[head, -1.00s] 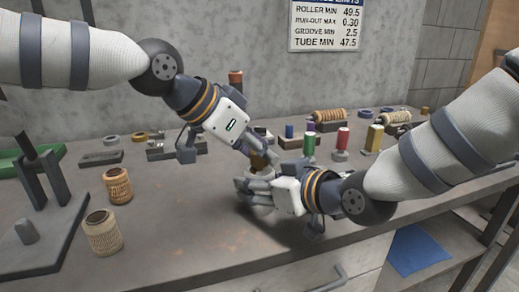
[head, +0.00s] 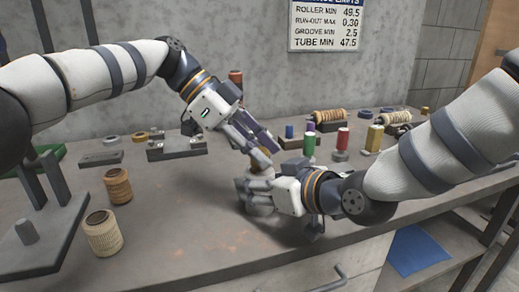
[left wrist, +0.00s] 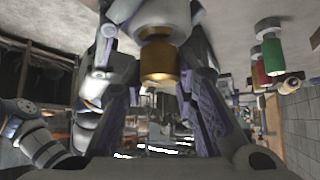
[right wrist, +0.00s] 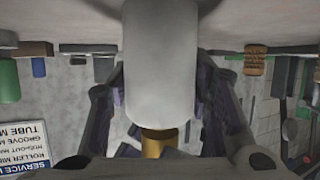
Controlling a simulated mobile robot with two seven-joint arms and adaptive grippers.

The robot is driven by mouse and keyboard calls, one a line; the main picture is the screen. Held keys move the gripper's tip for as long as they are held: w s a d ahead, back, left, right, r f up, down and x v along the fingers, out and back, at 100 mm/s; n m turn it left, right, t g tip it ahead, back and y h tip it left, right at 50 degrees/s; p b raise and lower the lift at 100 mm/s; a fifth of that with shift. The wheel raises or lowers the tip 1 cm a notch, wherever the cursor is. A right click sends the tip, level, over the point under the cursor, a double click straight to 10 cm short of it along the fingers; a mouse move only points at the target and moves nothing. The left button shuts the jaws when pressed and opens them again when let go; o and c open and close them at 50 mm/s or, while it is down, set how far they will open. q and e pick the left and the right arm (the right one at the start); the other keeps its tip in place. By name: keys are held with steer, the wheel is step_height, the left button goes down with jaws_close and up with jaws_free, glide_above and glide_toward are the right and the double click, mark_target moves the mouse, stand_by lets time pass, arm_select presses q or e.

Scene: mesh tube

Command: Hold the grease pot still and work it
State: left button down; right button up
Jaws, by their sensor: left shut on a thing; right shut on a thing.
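The grease pot has a pale rounded body (right wrist: 160,60) and a brass-coloured cap (left wrist: 161,62). In the head view it is mostly hidden by my grippers, near the bench's front edge. My right gripper (head: 250,190) is shut around the pale body from the right; the right wrist view shows the body between its fingers, with brass (right wrist: 158,143) beyond it. My left gripper (head: 260,158) comes down from the upper left and is shut on the cap. In the left wrist view the cap sits between its fingers, though the exact contact is hard to see.
Two wound spools, one brown (head: 117,187) and one pale (head: 102,233), stand on the left, near a dark stand (head: 35,235). Coloured cylinders (head: 342,139) and wound rollers stand behind and right. The bench front left of the pot is clear.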

arm_select(q)
steer(key=shift+f+m+g, duration=0.1)
steer(key=shift+m+g, duration=0.3)
steer(key=c, duration=1.3)
jaws_free()
